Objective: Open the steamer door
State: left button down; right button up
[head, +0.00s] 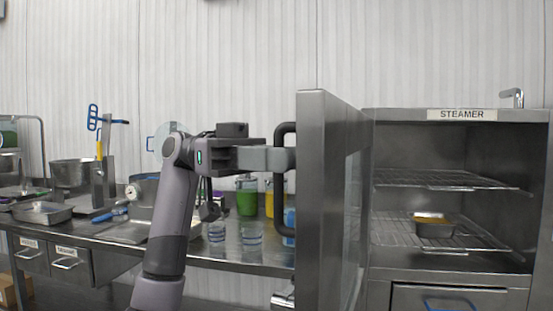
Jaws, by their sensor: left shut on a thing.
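The steamer (455,115) stands at the right, labelled STEAMER on its top edge. Its door (325,200) is swung open and stands nearly edge-on to me at the left of the cavity. A dark bar handle (279,190) is on the door's left face. My left gripper (283,160) reaches in from the left and is shut on the handle near its upper part. The fingertips are partly hidden by the handle. My right gripper is not in view.
Inside the steamer are wire racks (420,178) and a metal pan (434,228) on the lower one. A steel counter (225,258) at the left holds pots, pans, clear cups (250,236) and a green container (246,198). A drawer (450,298) is below the steamer cavity.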

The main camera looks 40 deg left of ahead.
pick_arm(q)
jog(key=shift+s+a, duration=0.1)
jog(key=shift+a, duration=0.4)
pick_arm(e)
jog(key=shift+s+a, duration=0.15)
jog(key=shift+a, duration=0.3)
pick_arm(q)
jog(key=c, duration=1.2)
grip_release()
jog(key=a, duration=0.7)
jog(key=shift+s+a+b, duration=0.1)
jog(key=shift+s+b, duration=0.15)
jog(key=shift+b, duration=0.05)
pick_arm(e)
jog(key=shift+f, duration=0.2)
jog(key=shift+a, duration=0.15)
